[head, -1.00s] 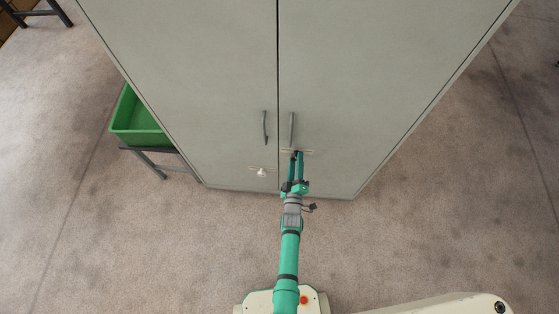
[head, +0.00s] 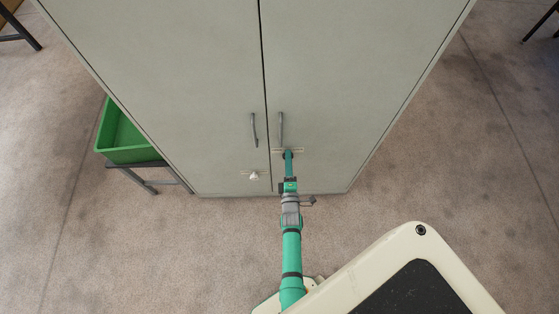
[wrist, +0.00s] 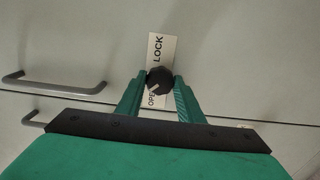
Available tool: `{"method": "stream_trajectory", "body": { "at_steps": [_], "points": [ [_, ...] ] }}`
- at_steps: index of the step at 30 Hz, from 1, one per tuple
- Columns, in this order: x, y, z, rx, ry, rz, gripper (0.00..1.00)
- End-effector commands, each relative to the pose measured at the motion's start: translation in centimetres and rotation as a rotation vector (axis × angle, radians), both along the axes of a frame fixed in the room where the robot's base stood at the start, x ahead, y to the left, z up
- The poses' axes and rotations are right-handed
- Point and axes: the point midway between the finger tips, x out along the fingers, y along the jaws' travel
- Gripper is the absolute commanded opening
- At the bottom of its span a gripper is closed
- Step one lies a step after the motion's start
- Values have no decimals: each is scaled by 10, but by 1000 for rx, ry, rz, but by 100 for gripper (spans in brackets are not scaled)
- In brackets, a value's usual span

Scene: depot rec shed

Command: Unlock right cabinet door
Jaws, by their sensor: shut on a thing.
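The right cabinet door (head: 350,90) is grey-green and looks closed against the left door. Its dark round lock knob (wrist: 160,81) sits on a pale plate (wrist: 165,49) lettered LOCK at one end and OPEN at the other. A small pale mark shows on the knob's OPEN side; I cannot tell its exact setting. My green gripper (wrist: 160,87) is shut on the knob, one finger on each side. In the head view my gripper (head: 288,153) reaches the plate just below the right door's grey handle (head: 280,128) and hides the knob.
The left door (head: 175,90) has its own handle (head: 254,130) and a pale knob (head: 254,176) on a plate. A green bin (head: 128,152) stands on a dark-legged stand left of the cabinet.

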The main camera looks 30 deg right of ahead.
Motion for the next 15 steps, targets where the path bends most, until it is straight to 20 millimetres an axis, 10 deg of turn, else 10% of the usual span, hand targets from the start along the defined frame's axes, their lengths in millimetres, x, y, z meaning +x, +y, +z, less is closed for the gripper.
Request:
{"method": "stream_trajectory", "body": {
  "at_steps": [15],
  "points": [
    [-3,-5,0,-20,12,-10,0]
  ]
}}
